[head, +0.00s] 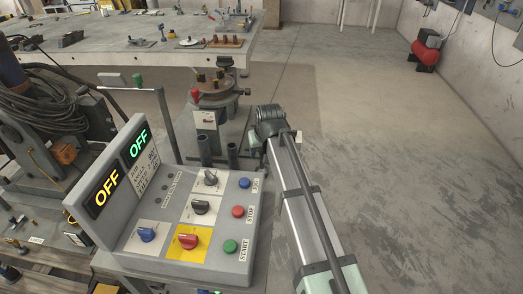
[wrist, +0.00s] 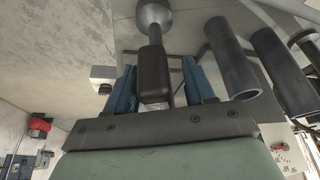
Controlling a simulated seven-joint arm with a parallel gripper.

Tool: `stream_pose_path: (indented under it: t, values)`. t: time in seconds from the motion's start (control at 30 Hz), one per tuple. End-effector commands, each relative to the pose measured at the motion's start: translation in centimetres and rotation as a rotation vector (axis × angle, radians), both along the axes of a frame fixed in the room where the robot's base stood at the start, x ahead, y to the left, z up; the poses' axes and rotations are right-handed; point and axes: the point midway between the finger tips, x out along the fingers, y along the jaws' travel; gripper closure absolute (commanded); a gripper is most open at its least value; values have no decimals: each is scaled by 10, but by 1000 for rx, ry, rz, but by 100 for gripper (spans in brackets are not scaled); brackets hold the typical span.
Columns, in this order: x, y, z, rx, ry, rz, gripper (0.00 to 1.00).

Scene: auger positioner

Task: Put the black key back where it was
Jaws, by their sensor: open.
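My gripper (wrist: 158,90) shows in the wrist view with its two blue fingers apart. A black block-shaped handle, apparently the black key (wrist: 153,75), lies between the fingers, with a narrow gap on its right side. A grey round metal piece (wrist: 153,14) adjoins its far end; I cannot tell whether the key sits in it. In the head view my arm reaches past the right side of the control panel, and my fingers and the key are hidden there.
Two dark upright tubes (wrist: 232,60) stand close to the right of my gripper; they also show in the head view (head: 205,150). The sloped control panel (head: 150,205) has knobs, buttons and two OFF displays.

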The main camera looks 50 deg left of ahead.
Motion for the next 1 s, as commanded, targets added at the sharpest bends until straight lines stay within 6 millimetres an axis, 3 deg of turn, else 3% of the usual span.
stream_pose_path:
  t: [0.17,0.7,1.0]
  values:
    - [-1,-4,11,0,0,0,47]
    - [-14,-34,91,2,-1,0,47]
    - [-17,-42,112,1,0,0,47]
